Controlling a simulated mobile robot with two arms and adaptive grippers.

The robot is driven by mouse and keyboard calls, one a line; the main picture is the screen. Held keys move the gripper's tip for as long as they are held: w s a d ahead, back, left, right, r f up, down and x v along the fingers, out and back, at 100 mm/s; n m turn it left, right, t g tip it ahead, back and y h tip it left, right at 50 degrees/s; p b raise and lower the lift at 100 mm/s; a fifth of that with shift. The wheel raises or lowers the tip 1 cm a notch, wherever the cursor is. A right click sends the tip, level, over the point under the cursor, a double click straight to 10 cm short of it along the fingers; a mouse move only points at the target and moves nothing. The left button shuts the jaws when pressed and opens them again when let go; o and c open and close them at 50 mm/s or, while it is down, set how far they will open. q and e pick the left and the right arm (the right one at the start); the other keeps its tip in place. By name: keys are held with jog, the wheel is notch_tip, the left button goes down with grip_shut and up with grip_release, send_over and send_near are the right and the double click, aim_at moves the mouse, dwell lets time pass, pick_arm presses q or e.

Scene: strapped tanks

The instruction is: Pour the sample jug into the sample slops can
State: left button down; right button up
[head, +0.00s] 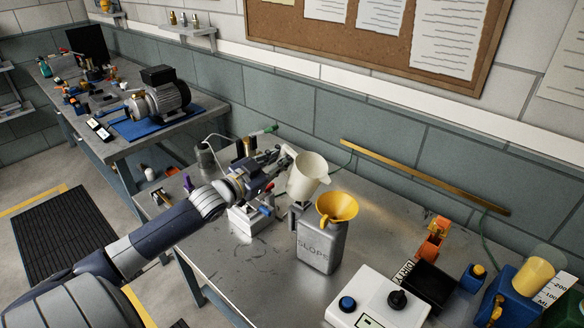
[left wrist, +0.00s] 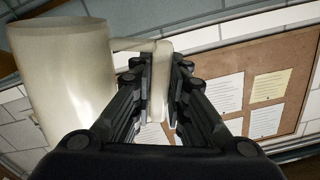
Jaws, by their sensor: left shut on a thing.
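The sample jug (head: 305,177) is a cream-coloured jug, held up a little above and to the left of the yellow funnel. My left gripper (head: 284,163) is shut on its handle. In the left wrist view the jug (left wrist: 62,80) fills the left side, and my left gripper (left wrist: 160,85) has its fingers on both sides of the handle. The jug looks slightly tilted; its contents are hidden. The slops can (head: 318,246) is a grey can marked SLOPS, upright on the metal bench. A yellow funnel (head: 337,206) sits in its top. My right gripper is not in view.
A white box with knobs (head: 378,302) stands at the front of the bench (head: 215,285). Orange, black and blue items and a measuring cup (head: 535,275) are at the right. A pump (head: 160,96) sits on another bench, back left.

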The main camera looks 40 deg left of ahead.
pick_arm(q)
jog(key=shift+r, duration=0.3)
jog(key=shift+r+m+p, duration=0.3)
jog(key=shift+m+p, duration=0.2)
jog(key=shift+p, duration=0.05)
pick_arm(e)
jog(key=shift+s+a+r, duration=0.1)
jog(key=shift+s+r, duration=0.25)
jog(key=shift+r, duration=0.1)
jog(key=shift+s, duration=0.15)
pick_arm(q)
jog(key=shift+d+r+m+p, duration=0.1)
jog(key=shift+r+m+p, duration=0.25)
jog(key=shift+m, duration=0.05)
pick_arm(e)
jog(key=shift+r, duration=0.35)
